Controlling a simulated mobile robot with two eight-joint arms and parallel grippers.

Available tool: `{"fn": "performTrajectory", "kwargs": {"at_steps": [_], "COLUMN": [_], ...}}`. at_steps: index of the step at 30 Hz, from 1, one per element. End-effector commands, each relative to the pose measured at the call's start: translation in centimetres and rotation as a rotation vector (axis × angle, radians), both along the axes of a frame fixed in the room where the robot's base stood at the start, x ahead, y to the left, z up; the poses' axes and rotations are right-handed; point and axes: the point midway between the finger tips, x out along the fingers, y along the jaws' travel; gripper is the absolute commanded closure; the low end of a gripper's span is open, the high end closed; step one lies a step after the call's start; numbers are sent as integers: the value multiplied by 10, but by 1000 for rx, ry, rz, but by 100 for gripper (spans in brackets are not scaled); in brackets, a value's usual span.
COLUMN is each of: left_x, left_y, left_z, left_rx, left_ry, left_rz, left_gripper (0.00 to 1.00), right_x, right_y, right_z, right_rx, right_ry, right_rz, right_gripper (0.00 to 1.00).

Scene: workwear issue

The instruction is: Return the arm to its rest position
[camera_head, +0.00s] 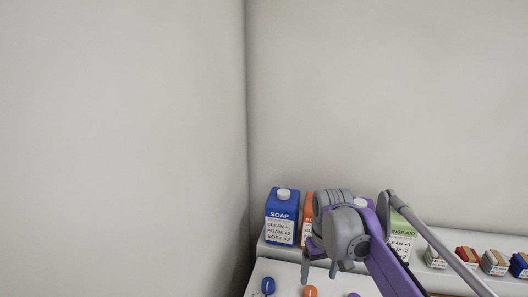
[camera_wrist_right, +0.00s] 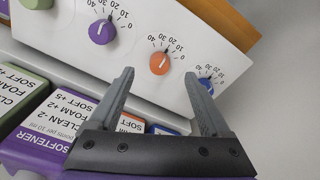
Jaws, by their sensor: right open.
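My right gripper (camera_head: 319,270) shows at the lower middle of the head view, its fingers pointing down in front of a row of bottles. In the right wrist view the gripper (camera_wrist_right: 159,76) has its two fingers spread apart with nothing held between them. Beyond the fingertips is a white panel (camera_wrist_right: 140,18) with a purple dial (camera_wrist_right: 102,32), an orange dial (camera_wrist_right: 159,63) and a blue dial (camera_wrist_right: 206,84). My right arm comes in from the lower right of the head view. My left gripper is not in view.
A blue SOAP bottle (camera_head: 282,215) stands on the ledge by the corner. An orange bottle (camera_head: 307,212) and a green RINSE AID bottle (camera_head: 403,228) are partly hidden by my arm. Several small boxes (camera_head: 466,256) line the ledge at right. Bare walls rise behind.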

Motion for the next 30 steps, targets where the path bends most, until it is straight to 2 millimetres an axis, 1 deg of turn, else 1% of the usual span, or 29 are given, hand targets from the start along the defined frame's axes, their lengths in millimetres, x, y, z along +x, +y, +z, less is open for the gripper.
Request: {"fn": "performTrajectory", "kwargs": {"at_steps": [1, 5, 6, 8, 9, 11, 12, 15, 18, 21, 23, 30], "left_x": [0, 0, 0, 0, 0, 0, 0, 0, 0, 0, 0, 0], "left_y": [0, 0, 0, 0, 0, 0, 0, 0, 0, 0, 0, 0], "left_z": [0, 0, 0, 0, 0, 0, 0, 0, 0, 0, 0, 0], "left_rx": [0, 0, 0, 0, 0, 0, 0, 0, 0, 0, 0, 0], "left_ry": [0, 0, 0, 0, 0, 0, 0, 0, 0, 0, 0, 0], "left_rz": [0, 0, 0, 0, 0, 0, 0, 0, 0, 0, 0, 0], "left_gripper": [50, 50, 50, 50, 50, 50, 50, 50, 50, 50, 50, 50], "right_x": [-19, -67, -82, -104, -120, -143, -157, -190, -214, -228, -233, -235], "right_y": [-3, -9, -11, -13, -14, -16, -18, -20, -22, -22, -23, -23], "right_z": [-2, -15, -21, -31, -39, -53, -62, -87, -108, -121, -126, -129], "right_rx": [2, 8, 11, 14, 17, 22, 25, 31, 37, 41, 42, 43], "right_ry": [-27, -112, -137, -176, -201, -239, -264, -317, -361, -388, -397, -403], "right_rz": [-13, -48, -59, -74, -86, -100, -110, -133, -150, -161, -165, -167], "right_gripper": [19, 19, 19, 19, 19, 19, 19, 19, 19, 19, 19, 19]}}
